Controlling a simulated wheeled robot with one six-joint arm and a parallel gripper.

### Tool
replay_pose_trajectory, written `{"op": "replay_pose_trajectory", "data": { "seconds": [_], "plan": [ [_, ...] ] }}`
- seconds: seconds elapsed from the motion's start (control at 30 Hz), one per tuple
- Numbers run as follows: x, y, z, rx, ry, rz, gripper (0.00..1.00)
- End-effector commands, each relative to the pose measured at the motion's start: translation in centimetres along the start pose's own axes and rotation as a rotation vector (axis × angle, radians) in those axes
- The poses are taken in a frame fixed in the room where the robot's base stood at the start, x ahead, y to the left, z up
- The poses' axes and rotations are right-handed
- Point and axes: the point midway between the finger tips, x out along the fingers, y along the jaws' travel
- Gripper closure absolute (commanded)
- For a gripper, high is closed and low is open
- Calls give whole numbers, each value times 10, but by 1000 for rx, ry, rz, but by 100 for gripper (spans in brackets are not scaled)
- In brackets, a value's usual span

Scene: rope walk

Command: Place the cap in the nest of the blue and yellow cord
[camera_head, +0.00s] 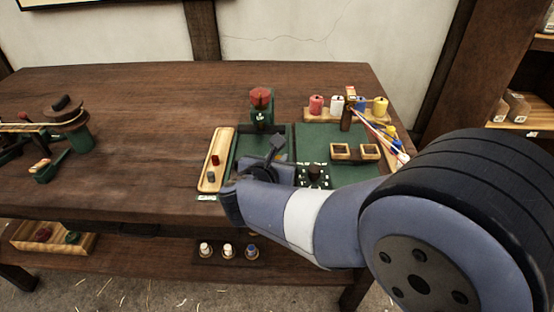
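I cannot tell for sure which thing is the cap. Two small pieces, one dark red (215,160) and one dark green (211,176), lie in a long light wooden tray (221,141) left of the green mats. Two square light-wood frames (340,152) and (370,152) sit on the right green mat (312,139); which cord each belongs to is not readable. A dark round-topped piece (315,174) stands among small white marks in front of them. My gripper (276,150) is over the left mat, small and dark; its fingers and anything between them are unclear.
A green stand with a red top (261,102) is behind my gripper. A spool rack (322,116) with red, white, blue and yellow spools stands at the back right. Coloured cords (379,130) run beside the right mat. My arm hides the front right. The table's middle left is clear.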

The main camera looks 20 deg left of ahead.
Motion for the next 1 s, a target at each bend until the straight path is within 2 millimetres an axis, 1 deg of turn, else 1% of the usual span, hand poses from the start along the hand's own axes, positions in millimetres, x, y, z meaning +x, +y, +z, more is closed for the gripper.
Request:
{"op": "replay_pose_trajectory", "data": {
  "seconds": [0.03,0.27,0.57,0.77,1.0],
  "plan": [
    [0,0,1,0,0,0,80],
    [0,0,1,0,0,0,62],
    [-1,0,2,0,0,0,62],
    [-7,0,16,0,0,0,62],
    [-63,2,13,1,-1,7,62]
  ]
}}
